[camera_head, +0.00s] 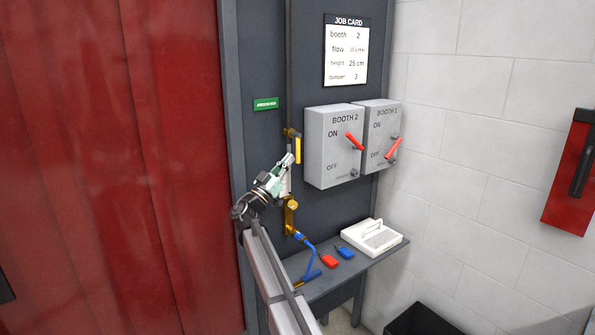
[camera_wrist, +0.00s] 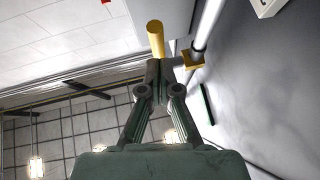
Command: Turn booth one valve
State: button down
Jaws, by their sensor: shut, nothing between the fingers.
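The valve has a yellow lever handle (camera_head: 298,150) on a brass body, mounted on a vertical pipe on the dark panel left of the grey boxes. The handle hangs down along the pipe in the head view. In the wrist view the yellow handle (camera_wrist: 155,38) and brass body (camera_wrist: 193,59) are just beyond my fingertips. My gripper (camera_head: 290,160) is shut and empty, right beside the lower part of the handle. Its closed fingertips (camera_wrist: 158,66) overlap the handle's near end in the wrist view; I cannot tell whether they touch.
Grey boxes labelled BOOTH 2 (camera_head: 333,170) and BOOTH 1 (camera_head: 380,125), with red levers, are at right. A job card (camera_head: 345,70) hangs above. A small shelf (camera_head: 345,270) holds a white device (camera_head: 371,237) and red and blue tags. A red curtain (camera_head: 110,160) fills the left.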

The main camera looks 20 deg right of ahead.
jog(key=b, duration=0.2)
jog(key=d+f+b, duration=0.1)
jog(key=b, duration=0.2)
jog(key=shift+w+f+b, duration=0.1)
jog(key=shift+w+b, duration=0.1)
jog(key=shift+b, duration=0.15)
jog(key=shift+d+b, duration=0.1)
jog(key=shift+b, duration=0.8)
jog(key=shift+r, duration=0.2)
jog(key=shift+b, duration=0.35)
